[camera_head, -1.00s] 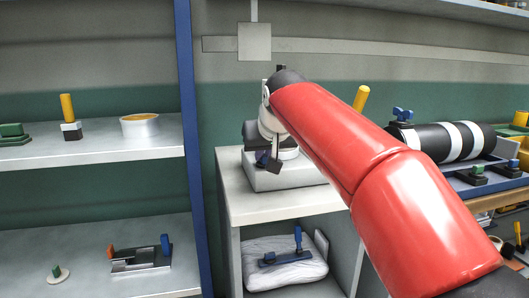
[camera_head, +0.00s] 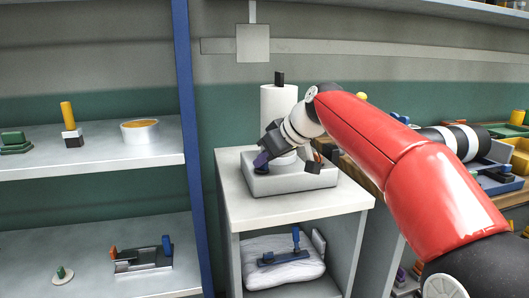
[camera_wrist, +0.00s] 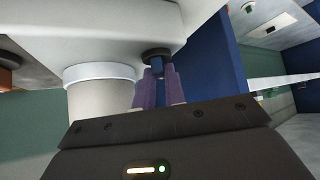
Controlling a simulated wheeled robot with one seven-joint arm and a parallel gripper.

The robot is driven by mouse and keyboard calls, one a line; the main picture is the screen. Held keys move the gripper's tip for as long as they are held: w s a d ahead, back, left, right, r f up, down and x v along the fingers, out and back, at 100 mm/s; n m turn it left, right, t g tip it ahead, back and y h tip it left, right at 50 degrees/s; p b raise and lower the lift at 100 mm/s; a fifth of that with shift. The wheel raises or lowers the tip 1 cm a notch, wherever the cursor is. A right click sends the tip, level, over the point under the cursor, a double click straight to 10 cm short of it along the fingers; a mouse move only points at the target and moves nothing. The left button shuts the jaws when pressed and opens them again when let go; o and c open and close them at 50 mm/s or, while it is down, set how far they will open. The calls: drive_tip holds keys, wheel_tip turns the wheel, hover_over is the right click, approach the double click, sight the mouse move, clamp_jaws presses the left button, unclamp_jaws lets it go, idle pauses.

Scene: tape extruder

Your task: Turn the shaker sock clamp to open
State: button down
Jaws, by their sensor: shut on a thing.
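A grey-white base block (camera_head: 300,182) with an upright white cylinder (camera_head: 278,105) stands on the white cabinet; this looks like the shaker with its sock. My gripper (camera_head: 262,162) is low at the left front of the base block, tilted. In the head view my gripper hides the handle.
The cabinet top (camera_head: 235,195) is clear in front. A blue post (camera_head: 182,90) and shelves (camera_head: 100,165) stand left. A blue-handled part lies on a white bag (camera_head: 285,272) below. A striped black cylinder (camera_head: 460,140) lies right.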

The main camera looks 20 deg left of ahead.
drive_tip(key=shift+w+n+g+y+p, duration=0.15)
drive_tip(key=shift+n+g+y+p, duration=0.15)
drive_tip(key=shift+n+g+p, duration=0.6)
drive_tip(key=shift+n+b, duration=0.3)
drive_tip(key=c, duration=1.5)
unclamp_jaws()
drive_tip(key=shift+o, duration=0.2)
drive_tip(key=v, duration=0.7)
drive_tip(key=shift+d+r, duration=0.25)
drive_tip(key=shift+d, duration=0.1)
drive_tip(key=shift+o, duration=0.3)
